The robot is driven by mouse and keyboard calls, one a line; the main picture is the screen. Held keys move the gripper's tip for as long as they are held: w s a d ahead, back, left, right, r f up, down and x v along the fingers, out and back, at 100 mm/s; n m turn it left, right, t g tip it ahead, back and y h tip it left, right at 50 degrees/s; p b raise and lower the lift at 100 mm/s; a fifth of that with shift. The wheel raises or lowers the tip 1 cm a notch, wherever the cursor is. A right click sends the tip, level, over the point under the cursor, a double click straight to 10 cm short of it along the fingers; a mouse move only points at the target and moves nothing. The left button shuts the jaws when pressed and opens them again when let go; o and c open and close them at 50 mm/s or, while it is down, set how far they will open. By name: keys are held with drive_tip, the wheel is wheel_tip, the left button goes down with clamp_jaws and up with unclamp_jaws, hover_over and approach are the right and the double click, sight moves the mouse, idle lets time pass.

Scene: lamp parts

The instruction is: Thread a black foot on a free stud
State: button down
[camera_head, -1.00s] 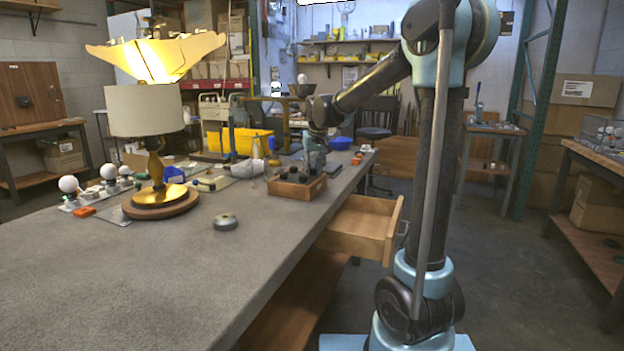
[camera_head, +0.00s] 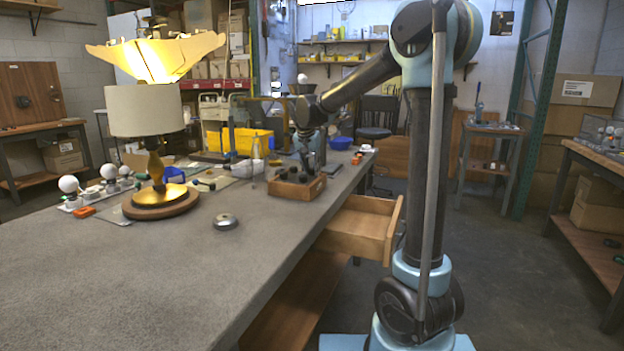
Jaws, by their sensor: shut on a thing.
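A wooden box (camera_head: 283,190) on the workbench holds several small black feet (camera_head: 292,175). My gripper (camera_head: 309,167) points down at the right side of this box, at or just above its contents. It is shut on a small dark piece, which looks like a black foot; the piece is mostly hidden at this distance. I cannot make out a free stud in this view.
An open drawer (camera_head: 357,228) juts out from the bench's right edge. The near bench top is clear.

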drive_tip(key=m+h, duration=0.1)
drive_tip(key=m, duration=0.1)
drive_tip(key=m+g+h, duration=0.1)
drive_tip(key=m, duration=0.2)
drive_tip(key=shift+w+a+f+m, duration=0.1)
drive_tip(key=shift+w+a+m, duration=0.05)
drive_tip(key=shift+m, duration=0.15)
drive_tip(key=shift+m+g, duration=0.3)
drive_tip(key=shift+m, duration=0.4)
drive_tip(key=m+g+h, duration=0.1)
drive_tip(key=m, duration=0.2)
drive_tip(key=shift+w, duration=0.15)
drive_tip(key=shift+a+m+g, duration=0.15)
drive_tip(key=shift+m+g, duration=0.55)
drive_tip(key=shift+m, duration=1.2)
